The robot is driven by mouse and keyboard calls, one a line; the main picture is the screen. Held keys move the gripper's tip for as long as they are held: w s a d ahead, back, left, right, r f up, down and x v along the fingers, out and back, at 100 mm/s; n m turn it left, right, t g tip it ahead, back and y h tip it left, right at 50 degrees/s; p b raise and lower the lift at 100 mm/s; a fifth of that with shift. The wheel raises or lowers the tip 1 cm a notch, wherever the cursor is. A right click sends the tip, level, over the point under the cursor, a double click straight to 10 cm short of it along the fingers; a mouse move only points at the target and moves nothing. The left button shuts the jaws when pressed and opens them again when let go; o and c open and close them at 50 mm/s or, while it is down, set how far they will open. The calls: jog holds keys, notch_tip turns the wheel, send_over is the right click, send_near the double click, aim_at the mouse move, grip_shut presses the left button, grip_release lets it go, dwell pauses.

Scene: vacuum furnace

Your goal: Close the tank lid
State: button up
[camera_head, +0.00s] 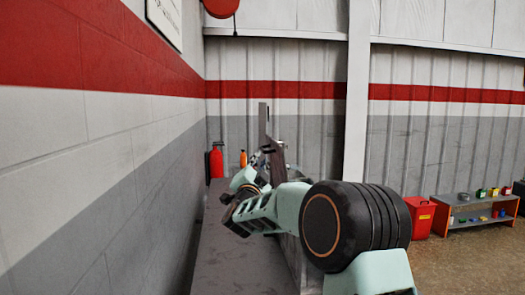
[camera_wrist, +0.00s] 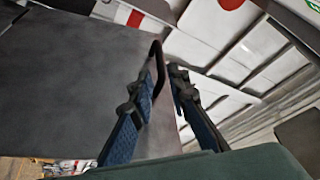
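In the head view, a thin dark upright panel (camera_head: 263,124), seen nearly edge-on, stands beyond my arm; it looks like the raised tank lid. A brownish slab (camera_head: 277,166) is beside its lower part. My arm hides much of what lies below. In the wrist view, a broad dark grey panel (camera_wrist: 65,75) fills the left. My gripper (camera_wrist: 166,75) has its two blue-padded fingers apart, with a dark-rimmed, narrow edge or handle (camera_wrist: 156,52) showing at the left finger and the gap. I cannot tell whether the fingers touch it. The tank opening is not clearly visible.
A grey bench-like surface (camera_head: 238,262) runs along the left wall. A red extinguisher (camera_head: 216,161) and an orange bottle (camera_head: 243,159) stand at the back. A red bin (camera_head: 419,216) and a low shelf (camera_head: 475,212) are at the right; the floor before them is clear.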

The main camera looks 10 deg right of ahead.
aim_at(263, 149)
jog(key=p+x, duration=0.2)
jog(key=x, duration=0.6)
jog(key=shift+w, duration=0.1)
grip_shut()
